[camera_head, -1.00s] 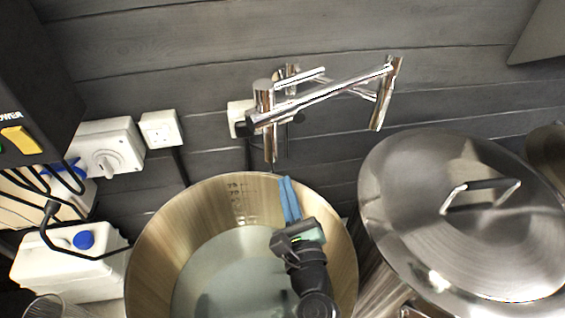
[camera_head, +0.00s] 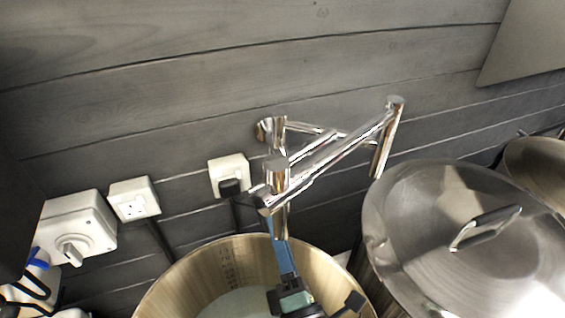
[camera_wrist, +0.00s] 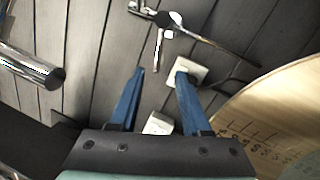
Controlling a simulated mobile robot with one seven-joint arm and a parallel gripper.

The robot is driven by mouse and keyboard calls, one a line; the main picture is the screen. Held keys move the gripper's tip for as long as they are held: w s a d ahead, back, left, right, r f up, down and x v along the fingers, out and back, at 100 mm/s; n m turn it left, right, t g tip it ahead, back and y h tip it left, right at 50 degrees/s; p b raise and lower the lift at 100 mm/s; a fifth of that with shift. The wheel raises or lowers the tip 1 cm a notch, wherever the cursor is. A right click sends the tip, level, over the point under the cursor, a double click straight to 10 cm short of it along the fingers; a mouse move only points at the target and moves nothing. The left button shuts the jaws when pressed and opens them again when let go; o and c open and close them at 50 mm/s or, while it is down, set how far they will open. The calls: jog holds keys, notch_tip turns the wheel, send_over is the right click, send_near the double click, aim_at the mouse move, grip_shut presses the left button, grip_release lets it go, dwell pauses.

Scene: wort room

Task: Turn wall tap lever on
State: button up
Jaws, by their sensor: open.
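The chrome wall tap (camera_head: 277,175) is a jointed, folding one fixed to the dark plank wall, with its long arm reaching right to a downward spout (camera_head: 385,140). I cannot tell for certain which chrome part is the lever. In the wrist view, thin chrome parts of the tap (camera_wrist: 158,48) lie beyond my fingertips, and a thick chrome tube (camera_wrist: 32,68) is close at the left. My gripper (camera_head: 277,245) has blue fingers and is below the tap, over the pot's back rim. In the wrist view my gripper (camera_wrist: 160,75) is open and empty, apart from the tap.
A large open steel pot (camera_head: 180,285) with liquid stands below the tap. A lidded pot (camera_head: 430,220) is at the right. White sockets (camera_head: 133,200) (camera_head: 229,176) and a switch box (camera_head: 76,232) with black cables are on the wall at the left.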

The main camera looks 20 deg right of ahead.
jog(key=p+x, duration=0.5)
jog(key=x, duration=0.8)
jog(key=shift+m, duration=0.3)
jog(key=shift+d+r, duration=0.1)
grip_shut()
dwell(1.0)
